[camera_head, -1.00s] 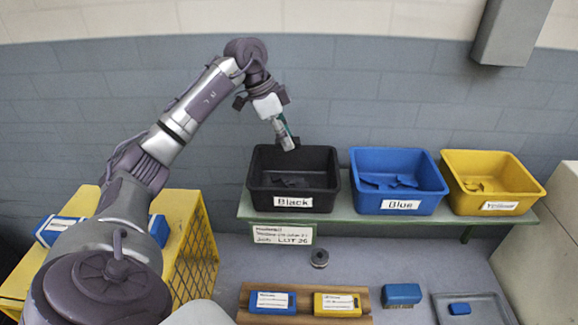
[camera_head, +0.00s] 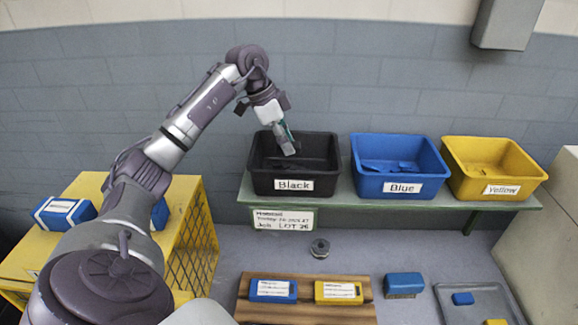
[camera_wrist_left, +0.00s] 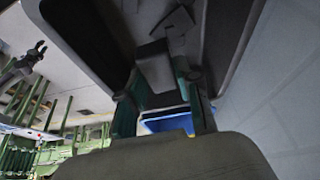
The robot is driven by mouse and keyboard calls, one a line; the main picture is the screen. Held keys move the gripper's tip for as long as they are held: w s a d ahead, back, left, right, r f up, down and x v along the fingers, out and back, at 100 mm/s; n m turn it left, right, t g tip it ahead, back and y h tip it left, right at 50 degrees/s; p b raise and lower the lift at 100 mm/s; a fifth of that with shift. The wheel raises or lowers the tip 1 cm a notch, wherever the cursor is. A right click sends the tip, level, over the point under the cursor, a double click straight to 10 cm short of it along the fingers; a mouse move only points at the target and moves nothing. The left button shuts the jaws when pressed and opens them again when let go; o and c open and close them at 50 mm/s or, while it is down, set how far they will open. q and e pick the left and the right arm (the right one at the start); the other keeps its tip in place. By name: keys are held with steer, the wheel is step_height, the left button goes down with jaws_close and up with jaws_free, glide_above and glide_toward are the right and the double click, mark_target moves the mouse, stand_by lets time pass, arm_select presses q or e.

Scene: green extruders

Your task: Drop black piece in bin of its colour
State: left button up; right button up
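My left gripper (camera_head: 287,147) reaches down into the mouth of the black bin (camera_head: 262,183), labelled "Black". In the left wrist view, the left gripper (camera_wrist_left: 163,85) has its two green-edged fingers on either side of a dark grey-black piece (camera_wrist_left: 155,68), which appears held between the tips. The dark bin wall (camera_wrist_left: 85,45) surrounds it there. Another dark piece (camera_wrist_left: 178,22) shows deeper in the bin. My right gripper is not in the head view; a small dark claw shape (camera_wrist_left: 25,62) in the wrist view may be it, too small to judge.
The blue bin (camera_head: 372,187) and yellow bin (camera_head: 465,187) stand right of the black bin on a green shelf (camera_head: 350,203). Below are a wooden board (camera_head: 305,312) with blue and yellow blocks, a blue brush-like block (camera_head: 404,284), and a grey tray (camera_head: 490,300). A yellow crate (camera_head: 190,240) stands left.

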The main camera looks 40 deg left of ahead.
arm_select(q)
steer(key=o, duration=0.5)
steer(key=shift+w, duration=0.1)
steer(key=shift+c, duration=0.2)
steer(key=shift+a, duration=0.1)
steer(key=shift+r, duration=0.15)
steer(key=v, duration=1.1)
steer(key=shift+a+r, duration=0.15)
steer(key=shift+r, duration=0.1)
arm_select(e)
steer(key=shift+s+d, duration=0.4)
steer(key=shift+s, duration=0.4)
